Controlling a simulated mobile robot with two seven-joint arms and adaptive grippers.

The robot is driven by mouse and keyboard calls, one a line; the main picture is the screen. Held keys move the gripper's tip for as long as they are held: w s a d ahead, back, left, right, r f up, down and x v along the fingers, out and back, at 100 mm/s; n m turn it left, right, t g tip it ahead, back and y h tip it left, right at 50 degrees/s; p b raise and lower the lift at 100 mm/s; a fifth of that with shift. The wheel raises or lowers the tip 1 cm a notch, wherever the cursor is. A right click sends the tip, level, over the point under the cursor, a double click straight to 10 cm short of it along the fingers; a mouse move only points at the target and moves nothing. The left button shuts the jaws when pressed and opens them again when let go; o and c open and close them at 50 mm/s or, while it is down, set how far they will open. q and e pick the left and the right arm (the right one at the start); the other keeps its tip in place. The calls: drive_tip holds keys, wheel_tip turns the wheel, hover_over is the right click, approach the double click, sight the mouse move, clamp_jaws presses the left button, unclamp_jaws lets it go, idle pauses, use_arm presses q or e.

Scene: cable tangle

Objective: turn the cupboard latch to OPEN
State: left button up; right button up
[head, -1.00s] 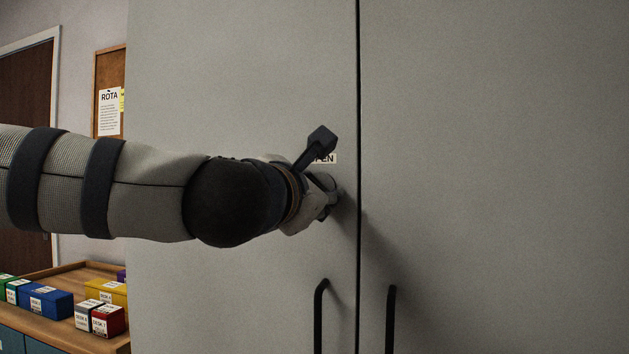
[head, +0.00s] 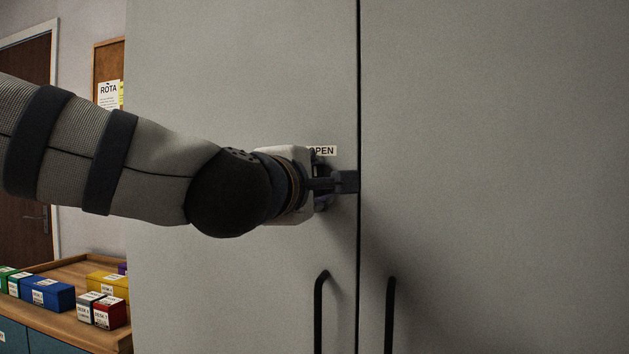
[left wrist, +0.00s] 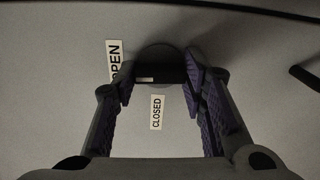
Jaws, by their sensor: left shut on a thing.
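The cupboard latch (left wrist: 171,73) is a dark bar in front of a dark round base, seen in the left wrist view. My left gripper (head: 334,184) is at the latch on the left cupboard door, and its purple-padded fingers (left wrist: 160,82) are shut on the bar from both sides. The OPEN label (head: 323,151) is just above the gripper in the head view. In the left wrist view the OPEN label (left wrist: 113,60) is beside the left finger, and the CLOSED label (left wrist: 157,112) lies between the fingers. The hand hides the latch in the head view. My right gripper is out of view.
Two dark vertical handles (head: 319,315) (head: 390,315) stand below the latch, either side of the door gap (head: 359,110). A wooden tray (head: 72,318) with several labelled coloured boxes is at the lower left. The right door's front is clear.

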use_arm(q)
drive_tip(key=shift+m, duration=0.5)
drive_tip(key=o, duration=1.2)
drive_tip(key=shift+c, duration=0.2)
drive_tip(key=v, duration=1.2)
